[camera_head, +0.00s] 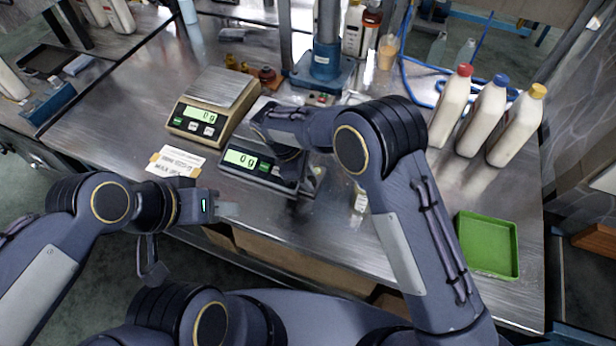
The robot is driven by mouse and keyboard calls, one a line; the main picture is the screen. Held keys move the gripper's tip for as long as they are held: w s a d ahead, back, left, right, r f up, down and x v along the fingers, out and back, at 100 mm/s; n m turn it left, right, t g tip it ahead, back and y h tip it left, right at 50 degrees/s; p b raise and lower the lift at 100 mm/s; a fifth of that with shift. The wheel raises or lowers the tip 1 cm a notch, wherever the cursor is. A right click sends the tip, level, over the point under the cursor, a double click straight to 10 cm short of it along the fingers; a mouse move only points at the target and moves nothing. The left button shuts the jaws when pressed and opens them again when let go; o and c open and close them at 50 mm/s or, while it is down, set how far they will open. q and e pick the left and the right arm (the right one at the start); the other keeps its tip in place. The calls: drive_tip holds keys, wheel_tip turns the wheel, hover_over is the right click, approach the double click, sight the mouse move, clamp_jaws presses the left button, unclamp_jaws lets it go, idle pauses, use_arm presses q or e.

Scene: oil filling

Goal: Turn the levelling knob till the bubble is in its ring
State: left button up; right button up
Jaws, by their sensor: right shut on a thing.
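The dark scale (236,172) stands near the front edge of the bench, its display reading 0 g. A second, beige scale (190,128) behind it also reads 0 g. My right gripper (297,192) points down at the right front corner of the dark scale. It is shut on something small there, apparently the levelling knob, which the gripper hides. The bubble and its ring cannot be made out. My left gripper (226,209) is in front of the bench edge, apart from the scales and with nothing visible in it. Its finger gap is not clear.
A paper label (176,162) lies left of the dark scale. White bottles with red (452,105), blue (482,115) and yellow (516,125) caps stand at the right. A green tray (487,244) lies front right. A blue-based stand (324,70) rises behind the scales.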

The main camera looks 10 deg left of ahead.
drive_tip(key=m+g+b, duration=0.1)
drive_tip(key=m, duration=0.1)
drive_tip(key=shift+w+m, duration=0.1)
drive_tip(key=shift+m, duration=0.3)
drive_tip(key=shift+w+m+g+y+b, duration=0.1)
drive_tip(key=shift+m+g+y+b, duration=0.35)
drive_tip(key=shift+m, duration=1.55)
drive_tip(key=shift+r+g, duration=0.1)
drive_tip(key=shift+g, duration=0.25)
drive_tip(key=o, duration=0.7)
drive_tip(key=v, duration=0.6)
drive_tip(key=shift+w+a+r+b, duration=0.1)
drive_tip(key=shift+a+r+b, duration=0.15)
drive_tip(key=shift+b, duration=0.15)
drive_tip(key=shift+w+a+r, duration=0.1)
drive_tip(key=shift+r, duration=0.45)
